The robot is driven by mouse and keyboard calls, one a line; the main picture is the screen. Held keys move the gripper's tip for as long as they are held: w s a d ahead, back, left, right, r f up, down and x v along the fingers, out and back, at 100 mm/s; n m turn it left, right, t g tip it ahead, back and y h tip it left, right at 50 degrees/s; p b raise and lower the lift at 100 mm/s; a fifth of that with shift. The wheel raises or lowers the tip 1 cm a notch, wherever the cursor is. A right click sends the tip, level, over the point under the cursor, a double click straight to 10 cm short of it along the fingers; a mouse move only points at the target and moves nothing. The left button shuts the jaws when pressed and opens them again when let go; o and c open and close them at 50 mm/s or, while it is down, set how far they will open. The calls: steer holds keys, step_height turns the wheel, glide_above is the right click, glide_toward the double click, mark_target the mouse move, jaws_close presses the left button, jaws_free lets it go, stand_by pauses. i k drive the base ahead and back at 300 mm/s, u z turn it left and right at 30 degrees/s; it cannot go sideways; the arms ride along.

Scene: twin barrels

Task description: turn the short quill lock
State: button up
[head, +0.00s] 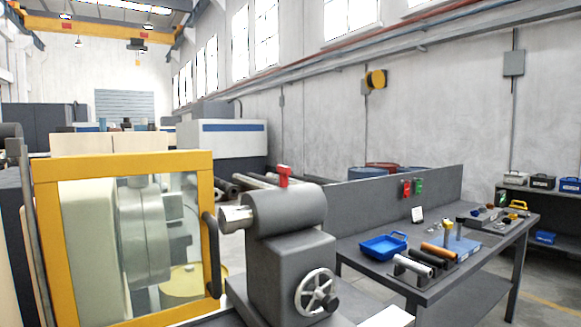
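The short quill lock (284,176) is a small red lever with a T-shaped top. It stands upright on top of the grey tailstock (287,207) in the middle of the head view. The bright metal quill (236,214) sticks out of the tailstock to the left. A spoked handwheel (316,292) with a dark knob is on the tailstock's front, below the lock. Nothing touches the lock. My gripper is not in view.
A yellow-framed clear guard (124,165) with a dark handle stands left of the tailstock, with the chuck (145,232) behind it. A grey workbench (440,290) on the right holds a blue tray (384,246), cylinders and small tools. The space above the lock looks clear.

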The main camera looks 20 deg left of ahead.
mark_target(284, 172)
steer(key=z, duration=0.7)
steer(key=i, duration=1.4)
steer(key=u, duration=2.15)
